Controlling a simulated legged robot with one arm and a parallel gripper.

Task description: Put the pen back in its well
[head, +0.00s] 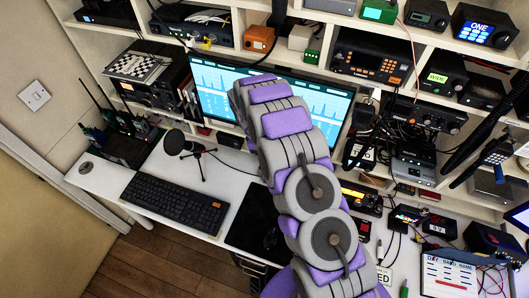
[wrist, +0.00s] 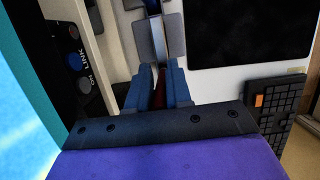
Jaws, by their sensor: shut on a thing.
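In the wrist view, my gripper (wrist: 158,36) has its two grey finger pads close together on a slim thing that shows as a narrow strip between them. I take this to be the pen (wrist: 159,42), though only a sliver of it shows. Blue finger links flank a dark red part further back. The gripper is over the white desk, between a black radio front and a dark pad. In the head view, my purple and grey arm hides the gripper and the pen. I cannot make out the pen's well in either view.
A black keyboard (head: 175,202) and microphone (head: 175,143) stand left of my arm. A dark desk pad (head: 246,222) lies beside it. The lit monitor (head: 222,92) is behind. Several radios and cables crowd the right, near a whiteboard (head: 455,275). A knobbed black radio (wrist: 72,60) is close by.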

